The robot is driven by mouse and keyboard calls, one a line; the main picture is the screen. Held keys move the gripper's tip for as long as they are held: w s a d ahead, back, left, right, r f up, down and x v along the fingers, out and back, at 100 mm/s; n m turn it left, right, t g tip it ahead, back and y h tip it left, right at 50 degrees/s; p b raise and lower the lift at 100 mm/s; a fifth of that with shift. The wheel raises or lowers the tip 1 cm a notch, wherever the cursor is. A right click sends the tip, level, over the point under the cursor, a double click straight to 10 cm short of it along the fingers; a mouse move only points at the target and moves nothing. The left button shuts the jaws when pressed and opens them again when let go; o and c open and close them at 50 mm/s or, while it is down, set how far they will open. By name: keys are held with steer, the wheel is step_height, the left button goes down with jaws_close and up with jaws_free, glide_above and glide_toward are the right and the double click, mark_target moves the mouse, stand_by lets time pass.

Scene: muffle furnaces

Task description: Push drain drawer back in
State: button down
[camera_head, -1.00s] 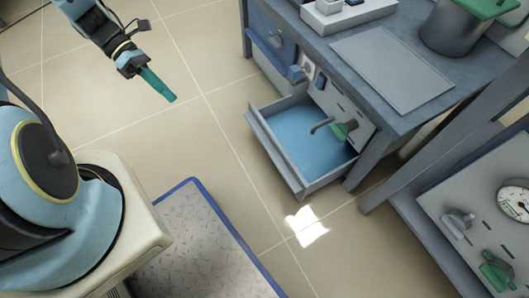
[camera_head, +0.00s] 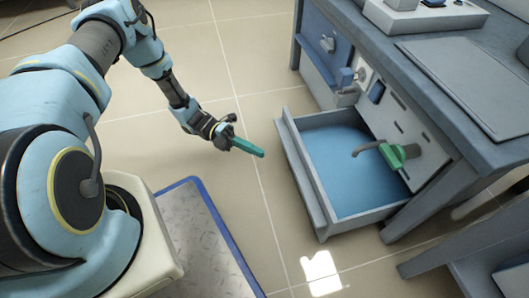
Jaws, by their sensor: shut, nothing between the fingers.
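The drain drawer (camera_head: 309,181) stands pulled out from the front of the grey bench, with a light blue floor inside. A curved drain spout with a green handle (camera_head: 394,155) hangs over its inside. My gripper (camera_head: 262,155), with teal fingers, is shut and empty. It is left of the drawer's front panel, with a gap between them in the picture. It points toward the drawer.
The grey bench (camera_head: 416,37) bears a flat plate (camera_head: 470,80) on top. A blue panel with a knob (camera_head: 327,43) is on its front, behind the drawer. A blue-edged metal platform (camera_head: 196,235) lies at lower left. Tiled floor lies between it and the drawer.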

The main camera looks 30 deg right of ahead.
steer(key=b, duration=0.2)
glide_toward(307, 164)
steer(key=s+a, duration=0.2)
steer(key=s, duration=0.2)
steer(key=d, duration=0.1)
steer(key=d+b, duration=0.1)
steer(key=s+d+b, duration=0.1)
steer(key=shift+d+f, duration=0.3)
steer(key=shift+s+d+r, duration=0.2)
steer(key=shift+s+d, duration=0.05)
steer(key=shift+d, duration=0.3)
steer(key=shift+s+d, duration=0.1)
steer(key=shift+d, duration=0.15)
steer(key=s+d, duration=0.2)
steer(key=d, duration=0.4)
steer(key=s+d+b, duration=0.1)
steer(key=s+d, duration=0.1)
steer(key=d, duration=0.5)
steer(key=s+d, duration=0.2)
steer(key=d, duration=0.4)
steer(key=shift+d+f, duration=0.1)
steer(key=shift+d, duration=0.15)
steer(key=shift+s+d, duration=0.2)
steer(key=shift+d, duration=0.4)
